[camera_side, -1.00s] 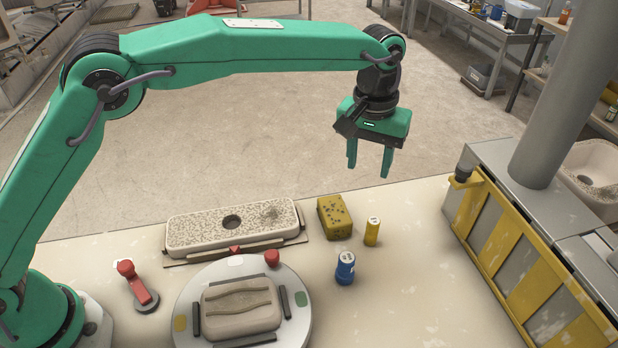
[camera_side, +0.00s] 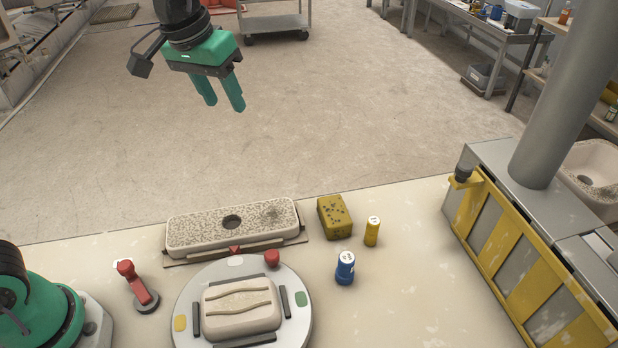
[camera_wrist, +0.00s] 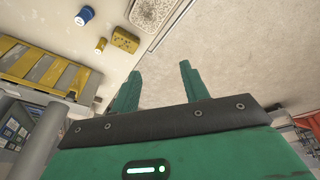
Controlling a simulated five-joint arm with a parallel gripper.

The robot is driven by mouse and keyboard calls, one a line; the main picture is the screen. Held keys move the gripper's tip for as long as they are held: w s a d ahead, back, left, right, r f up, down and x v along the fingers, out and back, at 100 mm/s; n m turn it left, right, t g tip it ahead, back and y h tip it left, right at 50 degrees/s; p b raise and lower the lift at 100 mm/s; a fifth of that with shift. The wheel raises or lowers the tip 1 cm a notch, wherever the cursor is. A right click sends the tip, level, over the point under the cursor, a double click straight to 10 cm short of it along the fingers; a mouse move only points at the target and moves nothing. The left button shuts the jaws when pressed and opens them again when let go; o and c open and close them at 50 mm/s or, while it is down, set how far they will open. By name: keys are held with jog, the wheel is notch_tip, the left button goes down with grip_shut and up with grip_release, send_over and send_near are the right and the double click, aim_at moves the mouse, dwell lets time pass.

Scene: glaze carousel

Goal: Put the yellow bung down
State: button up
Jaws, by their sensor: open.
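The yellow bung (camera_side: 372,231) stands upright on the table, right of the yellow sponge-like block and behind the blue bung (camera_side: 345,267). It also shows in the wrist view (camera_wrist: 101,45), near the blue bung (camera_wrist: 84,16). My gripper (camera_side: 222,106) is high up at the upper left of the side view, well away from the yellow bung. Its two green fingers are apart with nothing between them. In the wrist view the fingers (camera_wrist: 158,80) point over bare floor.
A speckled slab (camera_side: 185,232) with a round hole lies at the table's back edge. The yellow block (camera_side: 335,216) sits right of it. A round turntable (camera_side: 296,327) bears a beige piece. A red-handled lever (camera_side: 136,283) stands left. A yellow-and-grey housing (camera_side: 505,240) stands right.

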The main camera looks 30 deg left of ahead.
jog(key=s+a+f+t, duration=0.1)
jog(key=s+a+f, duration=0.1)
jog(key=s+a, duration=0.3)
jog(key=s+a+f+t, duration=0.1)
jog(key=s+a+f, duration=0.2)
jog(key=s, duration=0.8)
jog(key=a, duration=0.2)
jog(key=shift+s+a+f+m+t+y, duration=0.25)
jog(key=shift+a+f+m+t+y, duration=0.05)
jog(key=shift+a+y, duration=0.1)
